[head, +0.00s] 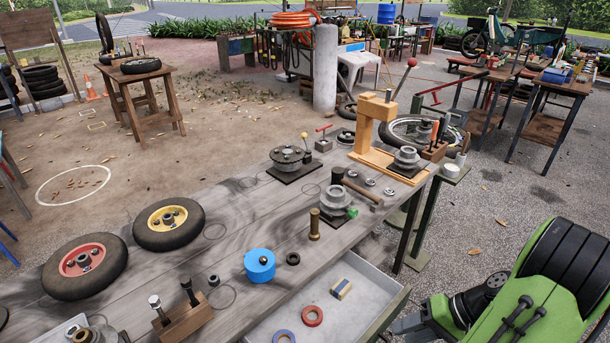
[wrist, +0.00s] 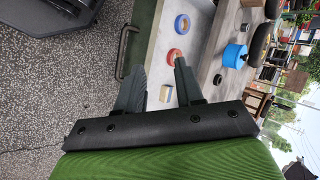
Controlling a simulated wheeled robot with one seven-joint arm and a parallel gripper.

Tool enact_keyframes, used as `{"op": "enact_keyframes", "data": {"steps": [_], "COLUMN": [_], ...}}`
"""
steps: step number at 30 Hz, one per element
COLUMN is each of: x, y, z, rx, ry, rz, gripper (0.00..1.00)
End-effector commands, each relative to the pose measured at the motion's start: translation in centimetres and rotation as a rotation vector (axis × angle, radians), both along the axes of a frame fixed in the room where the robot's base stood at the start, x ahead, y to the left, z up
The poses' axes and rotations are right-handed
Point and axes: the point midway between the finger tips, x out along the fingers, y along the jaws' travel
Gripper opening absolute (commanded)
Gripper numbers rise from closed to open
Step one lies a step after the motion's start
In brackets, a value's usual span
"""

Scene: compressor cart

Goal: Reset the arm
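My gripper (wrist: 160,66) shows in the wrist view with its two dark fingers spread apart and nothing between them. Beyond the fingers lies the open drawer (wrist: 157,50) of the workbench. My green arm (head: 520,295) is folded at the lower right of the head view, beside the bench. The head view does not show the fingertips clearly.
The open drawer (head: 357,315) juts from the workbench (head: 225,215) near my arm. It holds a red ring (head: 312,316), a blue ring (head: 284,337) and a small block (head: 341,289).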

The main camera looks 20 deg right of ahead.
Motion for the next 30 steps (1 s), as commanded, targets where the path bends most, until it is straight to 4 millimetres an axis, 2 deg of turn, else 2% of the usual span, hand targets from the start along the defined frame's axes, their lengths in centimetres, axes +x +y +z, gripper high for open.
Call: {"op": "enact_keyframes", "data": {"steps": [1, 4, 7, 11, 15, 18, 21, 30], "x": [1.7, 3.8, 4.7, 3.9, 1.1, -0.9, -2.1, -2.4], "y": [1.7, 5.5, 9.7, 15.0, 19.3, 20.8, 21.3, 21.3], "z": [3.3, 8.2, 12.8, 18.3, 23.1, 25.2, 26.0, 26.0], "rx": [-0.083, -0.244, -0.408, -0.611, -0.778, -0.84, -0.864, -0.87], "ry": [0.034, 0.088, 0.098, 0.042, -0.09, -0.187, -0.246, -0.259], "rz": [0.08, 0.202, 0.3, 0.386, 0.431, 0.434, 0.429, 0.425], "gripper": [0.37, 0.37, 0.37, 0.37, 0.37, 0.37, 0.37, 0.37]}}
